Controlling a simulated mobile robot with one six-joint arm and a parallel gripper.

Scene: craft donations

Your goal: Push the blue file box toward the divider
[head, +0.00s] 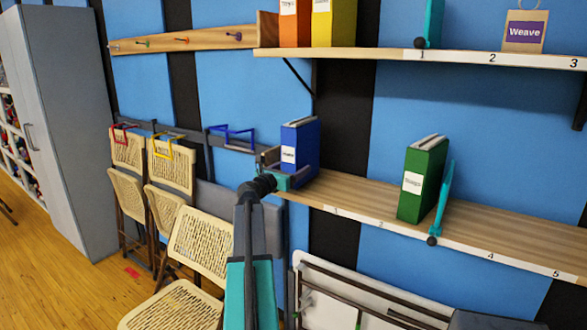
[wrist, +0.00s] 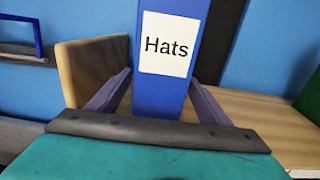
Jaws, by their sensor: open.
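The blue file box (head: 299,146) stands upright at the left end of the lower shelf. In the wrist view the blue file box (wrist: 162,95) fills the middle, with a white "Hats" label. My gripper (head: 289,175) is open at its lower front. In the wrist view the dark fingers of my gripper (wrist: 160,88) lie on either side of the box; I cannot tell if they touch it. The teal divider (head: 442,203) stands farther right on the same shelf, just right of a green file box (head: 422,179).
The lower shelf (head: 362,197) is bare between the blue and green boxes. A wooden end panel (wrist: 92,68) rises left of the blue box. The upper shelf (head: 385,54) holds an orange box, a yellow box, another teal divider and a "Weave" bag. Folding chairs (head: 200,245) stand below.

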